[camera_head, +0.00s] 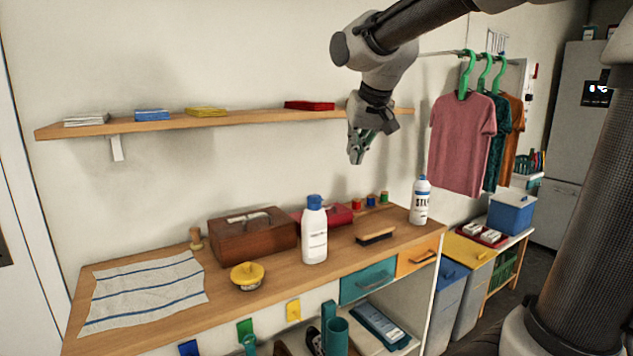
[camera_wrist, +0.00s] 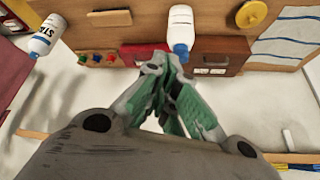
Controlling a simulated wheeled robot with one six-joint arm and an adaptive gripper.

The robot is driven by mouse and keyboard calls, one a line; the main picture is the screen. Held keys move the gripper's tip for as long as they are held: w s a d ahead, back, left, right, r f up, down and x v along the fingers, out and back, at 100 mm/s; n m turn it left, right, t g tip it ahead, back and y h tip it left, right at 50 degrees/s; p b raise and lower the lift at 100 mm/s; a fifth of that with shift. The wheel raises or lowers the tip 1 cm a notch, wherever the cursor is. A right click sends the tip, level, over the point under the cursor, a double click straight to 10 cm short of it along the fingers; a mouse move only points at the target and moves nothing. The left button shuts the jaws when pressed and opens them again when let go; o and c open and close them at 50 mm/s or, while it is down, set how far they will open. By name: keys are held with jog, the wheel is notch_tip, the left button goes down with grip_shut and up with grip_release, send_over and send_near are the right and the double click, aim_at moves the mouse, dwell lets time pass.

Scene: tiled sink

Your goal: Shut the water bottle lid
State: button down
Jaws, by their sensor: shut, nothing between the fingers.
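A white bottle (camera_head: 314,238) with a blue lid (camera_head: 314,201) stands upright on the wooden counter, right of a brown box. I cannot tell whether its lid is fully shut. In the wrist view the same bottle (camera_wrist: 181,22) shows near the top, its blue lid (camera_wrist: 180,51) just beyond my fingertips. A second white bottle with a blue top and lettering (camera_head: 420,203) stands at the counter's right end. My gripper (camera_head: 356,158) is shut and empty, in the air above the counter, apart from both bottles; it also shows in the wrist view (camera_wrist: 166,64).
A brown box (camera_head: 253,238), a yellow-lidded pot (camera_head: 247,277), a brush (camera_head: 375,236), a red box (camera_head: 338,214) and a striped cloth (camera_head: 144,293) lie on the counter. A wall shelf (camera_head: 240,120) runs behind. Shirts (camera_head: 463,142) hang at right.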

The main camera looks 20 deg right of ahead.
jog(key=w+a+n+t+y, duration=0.1)
jog(key=w+a+n+y, duration=0.1)
jog(key=w+a+n, duration=0.15)
send_over(317, 198)
jog(key=shift+n+t, duration=0.35)
jog(key=shift+t, duration=0.05)
jog(key=f, duration=0.7)
jog(key=shift+s+d+f, duration=0.2)
jog(key=shift+s+f, duration=0.15)
jog(key=shift+f, duration=0.05)
jog(key=shift+s+d+f, duration=0.1)
jog(key=shift+s+f, duration=0.05)
jog(key=shift+f, duration=0.4)
jog(key=shift+s+f, duration=0.1)
jog(key=shift+f, duration=1.05)
jog(key=shift+s+f, duration=0.25)
jog(key=shift+f, duration=0.45)
